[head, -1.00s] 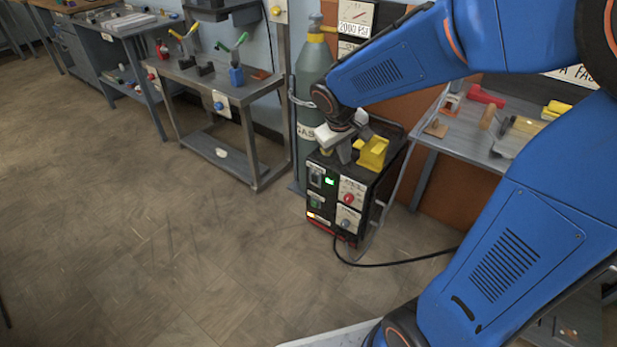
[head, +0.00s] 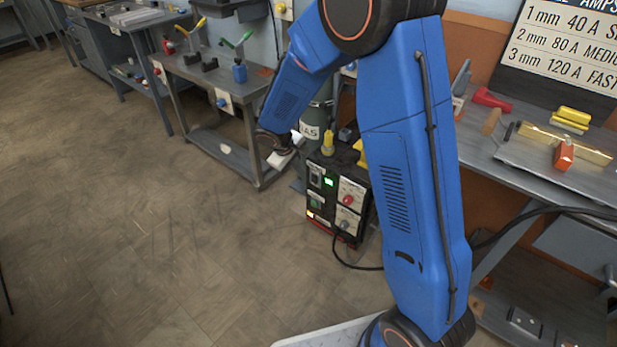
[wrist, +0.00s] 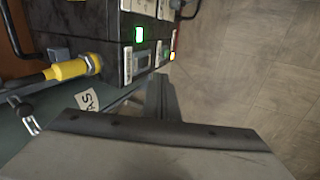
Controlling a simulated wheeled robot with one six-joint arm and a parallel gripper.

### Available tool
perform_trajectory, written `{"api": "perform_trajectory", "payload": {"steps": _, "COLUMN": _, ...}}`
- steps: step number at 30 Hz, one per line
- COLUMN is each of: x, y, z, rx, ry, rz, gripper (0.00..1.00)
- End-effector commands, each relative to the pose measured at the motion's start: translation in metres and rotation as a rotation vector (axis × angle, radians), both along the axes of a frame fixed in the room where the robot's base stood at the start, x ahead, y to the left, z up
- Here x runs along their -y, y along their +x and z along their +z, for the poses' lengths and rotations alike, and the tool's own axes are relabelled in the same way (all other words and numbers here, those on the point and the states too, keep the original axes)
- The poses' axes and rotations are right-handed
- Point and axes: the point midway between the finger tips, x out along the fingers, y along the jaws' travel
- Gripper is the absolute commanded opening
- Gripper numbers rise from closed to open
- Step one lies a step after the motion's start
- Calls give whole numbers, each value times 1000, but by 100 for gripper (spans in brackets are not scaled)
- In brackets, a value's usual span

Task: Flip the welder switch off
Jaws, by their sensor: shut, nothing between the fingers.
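The black welder (head: 318,167) stands on the floor, its front partly covered by my arm in the head view. Its front has a green display, a red knob and a small lit orange-red strip (head: 317,217) low on the left. The welder also shows sideways in the wrist view (wrist: 85,18), with the green display and the lit strip (wrist: 172,46). I cannot tell for sure which part is the switch. My gripper (head: 296,138) is shut and empty, left of the welder's top. In the wrist view its fingers (wrist: 161,92) point towards the welder's front edge, apparently apart from it.
The gas cylinder (head: 313,118) stands close behind my gripper. A yellow fitting (wrist: 70,69) sits at the welder in the wrist view. A grey cart (head: 195,72) is on the left, and a workbench (head: 480,150) on the right. The floor in front is clear, apart from a black cable.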

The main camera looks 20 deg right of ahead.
Motion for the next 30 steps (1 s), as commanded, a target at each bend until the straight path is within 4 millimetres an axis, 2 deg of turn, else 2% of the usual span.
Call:
{"api": "perform_trajectory", "payload": {"steps": 1, "x": -4, "y": 3, "z": -8, "rx": -6, "ry": -4, "rz": 9, "gripper": 0}}
{"api": "perform_trajectory", "payload": {"steps": 6, "x": -10, "y": 8, "z": -20, "rx": -10, "ry": -11, "rz": 27, "gripper": 0}}
{"api": "perform_trajectory", "payload": {"steps": 22, "x": -9, "y": 10, "z": -28, "rx": -13, "ry": -13, "rz": 29, "gripper": 0}}
{"api": "perform_trajectory", "payload": {"steps": 30, "x": 5, "y": 19, "z": -63, "rx": -14, "ry": -14, "rz": 28, "gripper": 0}}
